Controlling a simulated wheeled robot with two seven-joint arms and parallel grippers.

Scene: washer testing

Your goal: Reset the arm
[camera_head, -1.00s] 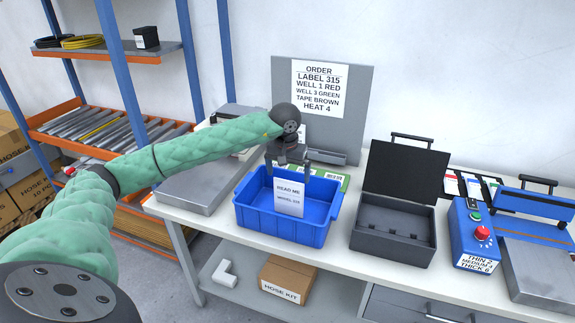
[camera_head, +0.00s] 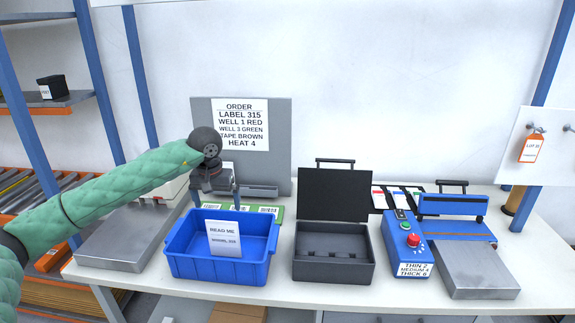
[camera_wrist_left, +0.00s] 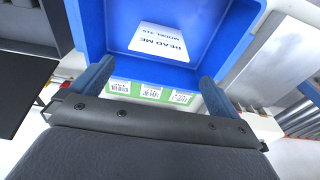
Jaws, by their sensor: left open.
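My left arm comes in from the left in the head view. My left gripper (camera_head: 216,204) points down behind the back rim of a blue bin (camera_head: 190,262). It is open and empty, its two fingers spread. In the left wrist view the gripper fingers (camera_wrist_left: 152,85) stand apart, with the blue bin (camera_wrist_left: 90,30) beyond them. A white card reading READ ME, MODEL 315 (camera_head: 223,245) leans inside the bin. A green strip with barcode labels (camera_head: 268,211) lies behind the bin, and it also shows between the fingers (camera_wrist_left: 135,87). My right gripper is not in view.
An open black case (camera_head: 335,270) stands right of the bin. Further right are a blue control box (camera_head: 403,245) with a red knob and a blue-and-grey sealer (camera_head: 470,265). A grey order board (camera_head: 277,130) stands behind. A metal plate (camera_head: 125,240) lies left.

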